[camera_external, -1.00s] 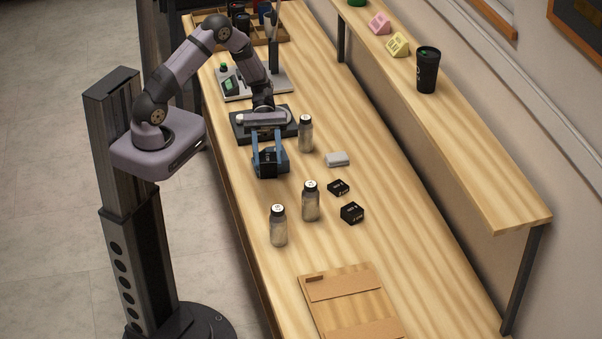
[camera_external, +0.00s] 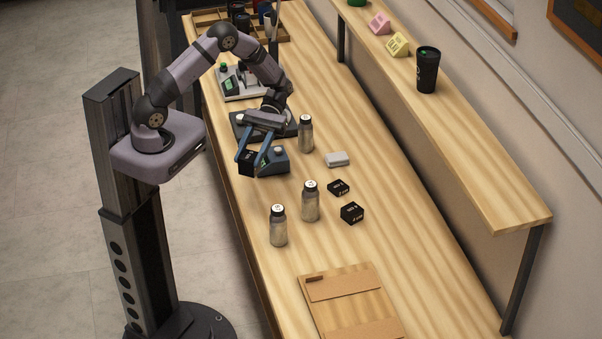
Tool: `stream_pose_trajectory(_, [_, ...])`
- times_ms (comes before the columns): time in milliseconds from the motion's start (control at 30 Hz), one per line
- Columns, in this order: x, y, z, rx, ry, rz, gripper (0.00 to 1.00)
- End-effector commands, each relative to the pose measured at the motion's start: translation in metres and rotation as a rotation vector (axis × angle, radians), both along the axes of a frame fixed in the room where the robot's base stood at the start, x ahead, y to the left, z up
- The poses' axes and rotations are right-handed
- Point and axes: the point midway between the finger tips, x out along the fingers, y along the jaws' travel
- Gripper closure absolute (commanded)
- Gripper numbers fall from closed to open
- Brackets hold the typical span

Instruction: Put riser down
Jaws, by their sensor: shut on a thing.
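My gripper (camera_external: 253,158) has blue fingers and points down over the left side of the bench. It is shut on a small black block, the riser (camera_external: 247,164), which shows between the fingers. The riser is just left of a dark grey-blue device (camera_external: 277,162) with a light knob. The fingers partly hide both, and I cannot tell whether the riser touches the bench. Two similar black blocks with white print lie to the right, one farther back (camera_external: 339,187) and one nearer (camera_external: 352,212).
Two glass bottles (camera_external: 310,202) (camera_external: 278,226) stand in front, and a third (camera_external: 306,134) stands right of my gripper. A small pale box (camera_external: 337,159) lies beyond it. A dark plate (camera_external: 240,122) is behind. A wooden board (camera_external: 350,302) lies at the front.

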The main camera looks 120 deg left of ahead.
Motion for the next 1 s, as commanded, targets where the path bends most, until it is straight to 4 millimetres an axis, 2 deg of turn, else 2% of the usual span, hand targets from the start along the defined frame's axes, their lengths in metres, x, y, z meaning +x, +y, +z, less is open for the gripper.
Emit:
stream_pose_trajectory(133, [-0.019,0.003,-0.027,-0.003,0.001,-0.268,0.96])
stream_pose_trajectory(267, [-0.035,0.019,-0.047,-0.002,0.002,-0.560,0.96])
stream_pose_trajectory(400, [-0.044,0.044,-0.062,-0.002,0.001,-0.882,0.96])
stream_pose_trajectory(533, [-0.041,0.070,-0.068,-0.002,0.002,-1.173,0.96])
stream_pose_trajectory(667, [-0.029,0.098,-0.070,0.000,0.003,-1.464,0.96])
stream_pose_trajectory(767, [-0.013,0.119,-0.068,0.001,0.004,-1.695,0.96])
stream_pose_trajectory(867, [0.011,0.138,-0.063,0.002,0.003,-1.945,0.96])
stream_pose_trajectory(1000, [0.056,0.160,-0.051,0.003,0.004,-2.317,0.96])
